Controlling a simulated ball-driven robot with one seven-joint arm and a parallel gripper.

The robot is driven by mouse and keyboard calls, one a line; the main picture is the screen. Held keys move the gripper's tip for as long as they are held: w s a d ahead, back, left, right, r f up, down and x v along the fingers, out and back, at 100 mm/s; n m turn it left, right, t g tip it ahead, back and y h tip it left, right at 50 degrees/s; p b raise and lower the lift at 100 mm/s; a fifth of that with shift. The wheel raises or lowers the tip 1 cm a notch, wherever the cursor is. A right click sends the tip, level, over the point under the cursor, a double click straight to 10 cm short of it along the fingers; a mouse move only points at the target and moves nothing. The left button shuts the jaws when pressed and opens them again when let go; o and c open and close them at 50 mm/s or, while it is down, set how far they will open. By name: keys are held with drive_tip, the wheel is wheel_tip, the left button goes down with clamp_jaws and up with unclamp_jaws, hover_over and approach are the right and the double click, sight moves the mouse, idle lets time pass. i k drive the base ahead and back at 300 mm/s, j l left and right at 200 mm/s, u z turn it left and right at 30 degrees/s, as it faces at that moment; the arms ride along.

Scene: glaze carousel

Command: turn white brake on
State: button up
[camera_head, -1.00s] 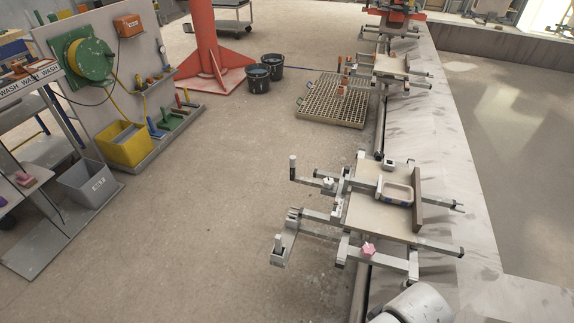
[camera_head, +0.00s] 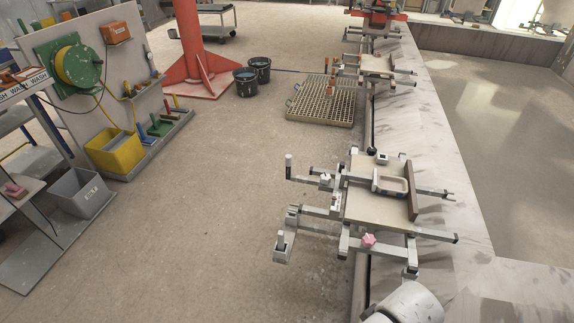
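A metal carriage (camera_head: 380,208) stands at the right of the middle, against the long pale ledge. It carries several pale parts: an upright handle (camera_head: 289,161) at its left end, a small white part (camera_head: 325,179) on the upper rail, a white block with a dark top (camera_head: 382,158), and a lever-like post (camera_head: 281,240) at the lower left. I cannot tell which of these is the white brake, or its setting. A pink star knob (camera_head: 368,240) sits on the lower rail. My gripper is not in view; a pale rounded arm link shows at the bottom right.
The long ledge (camera_head: 440,140) runs along the right. A second carriage (camera_head: 375,66) stands farther back. A slatted grate (camera_head: 322,101), two dark buckets (camera_head: 246,82) and a red post (camera_head: 190,45) stand beyond. A yellow bin (camera_head: 115,152) is at left. The middle floor is clear.

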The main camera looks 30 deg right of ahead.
sight(288, 157)
drive_tip(key=i+j+z, duration=0.1)
drive_tip(key=j, duration=0.3)
drive_tip(key=i+j+z, duration=0.1)
drive_tip(key=j, duration=0.25)
drive_tip(key=i+j, duration=0.2)
drive_tip(key=j, duration=0.2)
drive_tip(key=i+j+z, duration=0.15)
drive_tip(key=j, duration=0.25)
drive_tip(key=j+z, duration=0.1)
drive_tip(key=j, duration=0.3)
drive_tip(key=i+j+z, duration=0.3)
drive_tip(key=i+j, duration=0.25)
drive_tip(key=i, duration=0.35)
drive_tip(key=i+j+z, duration=0.3)
drive_tip(key=i+j, duration=0.6)
drive_tip(key=i, duration=0.35)
drive_tip(key=i+z, duration=0.15)
drive_tip(key=i, duration=0.25)
